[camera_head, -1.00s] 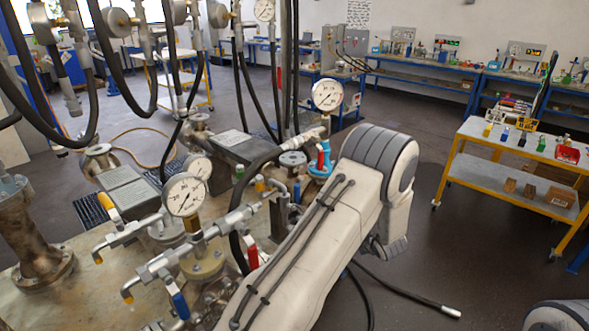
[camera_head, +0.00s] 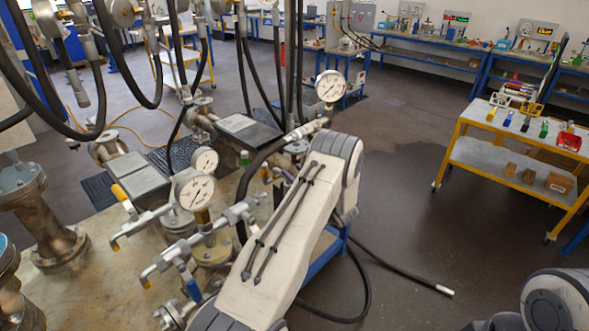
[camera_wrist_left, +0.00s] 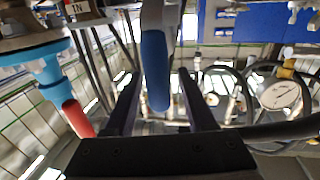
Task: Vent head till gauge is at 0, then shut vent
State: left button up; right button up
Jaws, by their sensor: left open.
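In the left wrist view, my left gripper (camera_wrist_left: 158,88) is open, its two dark fingers on either side of a blue lever handle (camera_wrist_left: 155,70). I cannot tell whether they touch it. A red handle (camera_wrist_left: 78,118) under a light-blue valve body (camera_wrist_left: 48,72) hangs left of the fingers. A round gauge (camera_wrist_left: 280,95) shows at the right. In the head view, my left arm hides the gripper's fingertips. Dial gauges stand at the front (camera_head: 195,190), just behind it (camera_head: 205,160) and at the back (camera_head: 330,86); I cannot read them surely. My right gripper is not in view.
Black hoses (camera_head: 160,70) hang above. A yellow-framed cart (camera_head: 510,155) stands at the right. Open floor with a loose hose (camera_head: 400,273) lies between.

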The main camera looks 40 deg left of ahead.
pick_arm(q)
jog(key=shift+a, duration=0.15)
grip_shut()
dwell(1.4)
